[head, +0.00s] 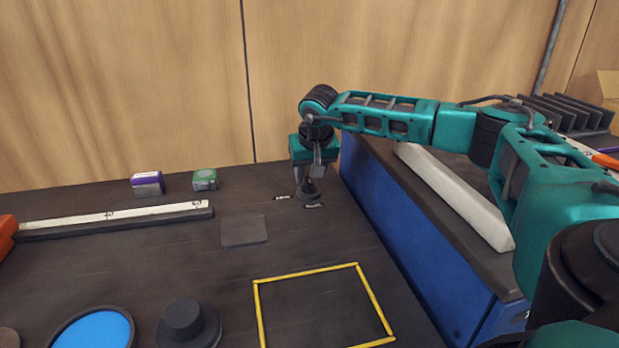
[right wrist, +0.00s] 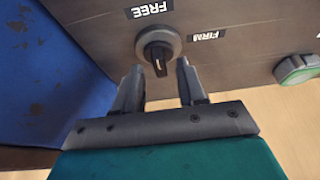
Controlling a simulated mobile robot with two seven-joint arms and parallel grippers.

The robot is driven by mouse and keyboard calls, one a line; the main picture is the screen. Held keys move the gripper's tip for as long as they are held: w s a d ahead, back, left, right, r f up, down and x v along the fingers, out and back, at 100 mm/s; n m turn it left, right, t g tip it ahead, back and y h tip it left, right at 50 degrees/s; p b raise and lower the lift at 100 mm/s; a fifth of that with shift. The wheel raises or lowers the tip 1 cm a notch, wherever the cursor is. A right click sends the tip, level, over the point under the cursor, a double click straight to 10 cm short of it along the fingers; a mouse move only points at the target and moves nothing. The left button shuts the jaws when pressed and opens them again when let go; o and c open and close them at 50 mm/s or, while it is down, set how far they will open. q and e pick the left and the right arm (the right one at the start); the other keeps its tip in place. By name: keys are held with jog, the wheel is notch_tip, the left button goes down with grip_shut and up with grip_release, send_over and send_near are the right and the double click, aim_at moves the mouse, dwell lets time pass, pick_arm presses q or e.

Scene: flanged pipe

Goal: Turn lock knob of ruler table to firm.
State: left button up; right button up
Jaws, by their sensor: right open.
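The lock knob (right wrist: 157,50) is a dark bar handle on a round grey base, set in the dark table top. A FREE label (right wrist: 149,8) lies above it and a FIRM label (right wrist: 208,35) to its right in the right wrist view. A small pale mark shows on the bar's lower end, away from FREE. My right gripper (right wrist: 157,72) is open, pointing down over the knob, one finger on each side of the bar's near end; contact cannot be told. In the head view the knob (head: 309,193) is partly hidden under the right gripper (head: 314,182). My left gripper is not in view.
A blue-sided bench (head: 385,225) stands close right of the knob. A green box (head: 205,179), a purple box (head: 148,184) and a long white ruler (head: 115,216) lie to the left. A grey pad (head: 244,231) and yellow frame (head: 306,271) lie nearer.

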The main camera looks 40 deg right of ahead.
jog(key=shift+w+d+f, duration=0.15)
jog(key=shift+w+f, duration=0.05)
jog(key=shift+f, duration=0.35)
grip_shut()
